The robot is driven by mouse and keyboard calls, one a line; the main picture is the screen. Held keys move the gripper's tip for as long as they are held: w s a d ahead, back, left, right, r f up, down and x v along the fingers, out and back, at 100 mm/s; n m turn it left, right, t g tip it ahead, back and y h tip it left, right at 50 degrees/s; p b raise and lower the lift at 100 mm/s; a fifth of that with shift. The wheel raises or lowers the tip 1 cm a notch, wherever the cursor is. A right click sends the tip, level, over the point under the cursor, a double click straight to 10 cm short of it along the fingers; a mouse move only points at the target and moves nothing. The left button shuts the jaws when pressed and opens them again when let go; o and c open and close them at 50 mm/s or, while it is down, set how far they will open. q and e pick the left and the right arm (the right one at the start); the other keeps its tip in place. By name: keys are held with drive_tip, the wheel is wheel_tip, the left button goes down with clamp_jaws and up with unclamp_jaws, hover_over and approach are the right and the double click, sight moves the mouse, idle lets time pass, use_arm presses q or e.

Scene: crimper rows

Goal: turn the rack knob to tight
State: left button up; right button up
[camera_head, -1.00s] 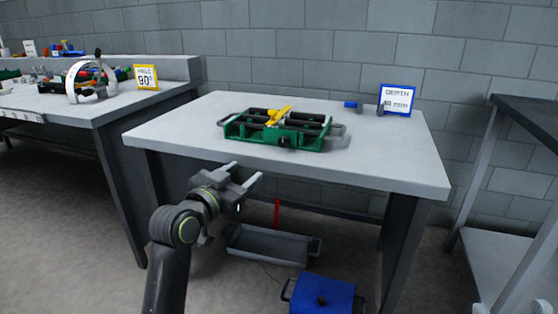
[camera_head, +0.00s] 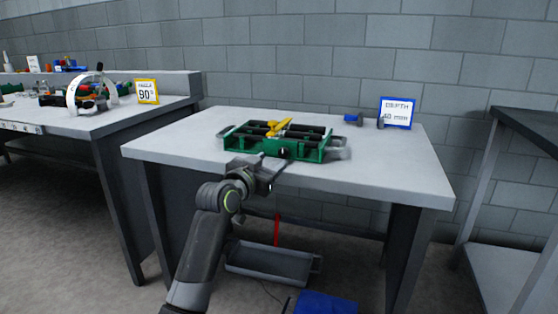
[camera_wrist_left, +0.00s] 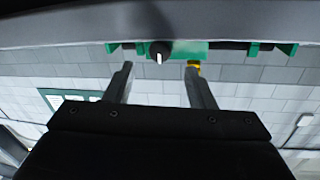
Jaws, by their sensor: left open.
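The green rack (camera_head: 238,143) stands on the grey table, with dark rods and a yellow part (camera_head: 279,127) on top. A small dark round knob (camera_head: 284,153) is on its front side. The left wrist view shows the black knob (camera_wrist_left: 160,50) with a white mark on it, upright in that picture. My left gripper (camera_head: 274,164) is at the table's front edge, just in front of the rack. In the left wrist view its two fingers (camera_wrist_left: 158,72) are open and empty, with the knob between and beyond the tips, apart from them. My right gripper is out of view.
The front edge of the table (camera_head: 370,190) runs close by my left gripper. A blue-framed depth sign (camera_head: 397,113) and a small blue item (camera_head: 352,118) stand at the back right. A grey tray (camera_head: 270,264) and a blue box (camera_head: 326,303) are below the table.

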sight(282, 153)
use_arm(q)
drive_tip(key=shift+b+x, duration=0.65)
drive_tip(key=shift+x, duration=2.1)
drive_tip(key=c, duration=1)
